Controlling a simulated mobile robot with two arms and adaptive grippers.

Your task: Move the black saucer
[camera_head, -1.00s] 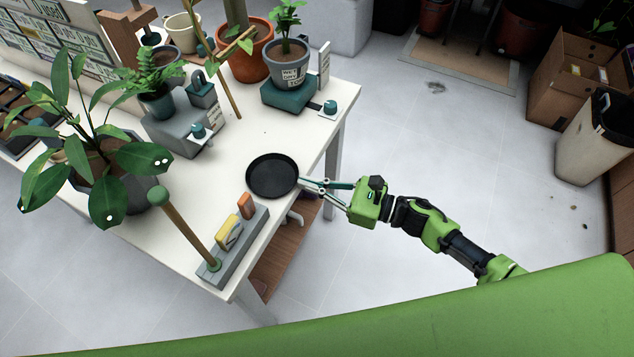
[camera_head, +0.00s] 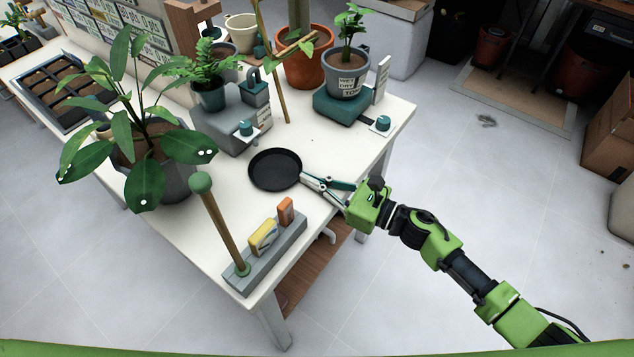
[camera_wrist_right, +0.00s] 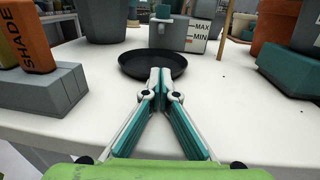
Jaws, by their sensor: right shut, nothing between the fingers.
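The black saucer (camera_head: 275,169) is a round, shallow dish lying flat on the white table, in from the right edge. It also shows in the right wrist view (camera_wrist_right: 150,64), straight ahead of the fingers. My right gripper (camera_head: 304,178) reaches in over the table from the right. Its fingers are closed together and empty, with the tips at the near rim of the saucer. In the right wrist view the fingertips (camera_wrist_right: 160,73) overlap the rim, and I cannot tell whether they touch it. My left gripper is not in view.
A grey holder (camera_head: 275,258) with sponge-like blocks and a stick stands at the table's near corner. A leafy plant (camera_head: 150,155) stands left of the saucer. A grey block (camera_head: 225,125) and a teal stand (camera_head: 340,106) stand behind. Bare white table (camera_head: 335,145) lies right of the saucer.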

